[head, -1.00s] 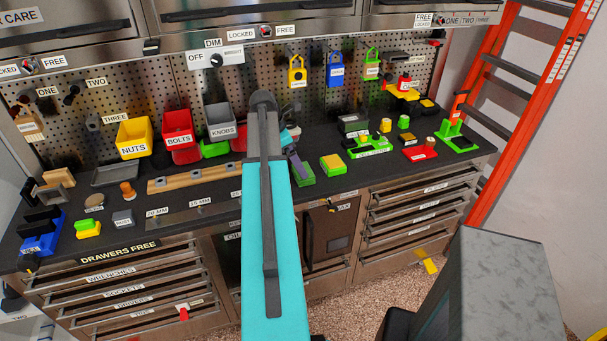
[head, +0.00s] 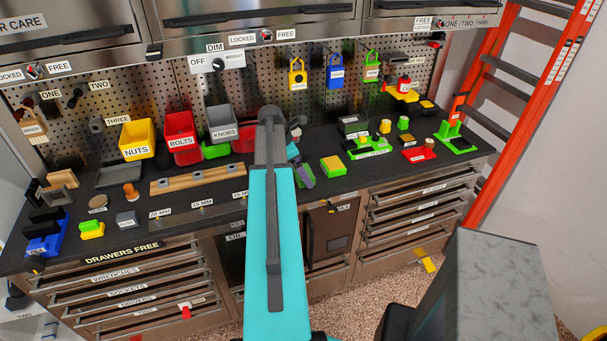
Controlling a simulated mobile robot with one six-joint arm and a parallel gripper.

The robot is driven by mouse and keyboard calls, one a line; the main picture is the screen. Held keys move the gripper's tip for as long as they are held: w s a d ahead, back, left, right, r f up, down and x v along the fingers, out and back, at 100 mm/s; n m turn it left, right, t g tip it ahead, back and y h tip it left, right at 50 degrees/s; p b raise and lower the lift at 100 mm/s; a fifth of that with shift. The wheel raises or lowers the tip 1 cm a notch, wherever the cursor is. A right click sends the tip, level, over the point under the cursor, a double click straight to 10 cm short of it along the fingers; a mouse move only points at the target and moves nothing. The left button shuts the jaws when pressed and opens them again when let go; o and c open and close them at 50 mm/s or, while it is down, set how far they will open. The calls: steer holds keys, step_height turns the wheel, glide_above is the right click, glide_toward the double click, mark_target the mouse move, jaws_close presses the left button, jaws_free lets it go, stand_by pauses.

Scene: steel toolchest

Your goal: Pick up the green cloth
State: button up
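My turquoise and grey arm reaches forward over the middle of the bench. My gripper (head: 301,167) is at its far end, low over the bench and mostly hidden behind the arm. Its fingers are too small and covered to tell open from shut. A small green patch (head: 308,182) shows at the gripper, partly covered by a purple-grey piece. I cannot tell whether this is the green cloth or whether the gripper touches it. No other thing is clearly a green cloth.
A yellow-and-green block (head: 332,166) lies just right of the gripper. A wooden rail (head: 198,178) lies to the left. A green-based tester (head: 368,148) stands further right.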

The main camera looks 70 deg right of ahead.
steer(key=shift+s+d+f, duration=0.15)
steer(key=shift+f, duration=0.25)
stand_by(0.3)
steer(key=c, duration=1.2)
steer(key=shift+o, duration=0.2)
steer(key=shift+r, duration=0.2)
steer(key=shift+r+b, duration=0.85)
steer(key=shift+r, duration=0.45)
steer(key=shift+a+r, duration=0.2)
steer(key=s+a+b, duration=0.2)
steer(key=a, duration=0.5)
steer(key=s+a+r+b, duration=0.1)
steer(key=s+a+b, duration=0.1)
steer(key=a, duration=0.6)
steer(key=shift+r+b, duration=0.3)
steer(key=shift+b, duration=0.15)
